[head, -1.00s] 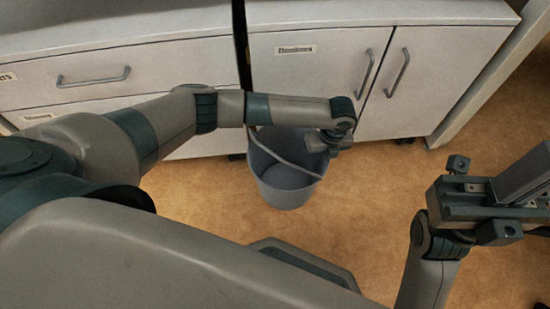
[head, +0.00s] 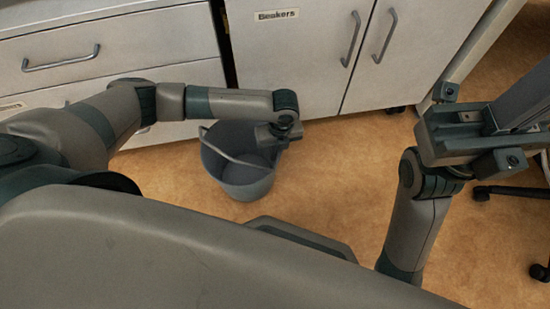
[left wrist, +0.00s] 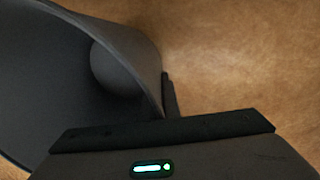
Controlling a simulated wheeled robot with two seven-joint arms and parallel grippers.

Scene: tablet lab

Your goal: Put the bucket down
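The grey-blue bucket (head: 246,186) is in the head view's middle, in front of the cabinets, its mouth facing up and a little toward me. Its handle (head: 228,157) lies across the mouth. My left gripper (head: 278,133) is at the bucket's right rim. In the left wrist view the bucket (left wrist: 60,60) fills the left side, with one dark finger against the outside of its wall. The other finger is hidden, and the gripper looks shut on the rim. I cannot tell whether the bucket's base touches the floor. My right gripper (head: 478,126) is empty, fingers apart.
White cabinets with drawers (head: 100,50) and a door labelled "Beakers" (head: 290,60) stand behind the bucket. The brown floor (head: 340,190) is clear right of the bucket. Dark wheeled chair legs (head: 510,191) show at the far right.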

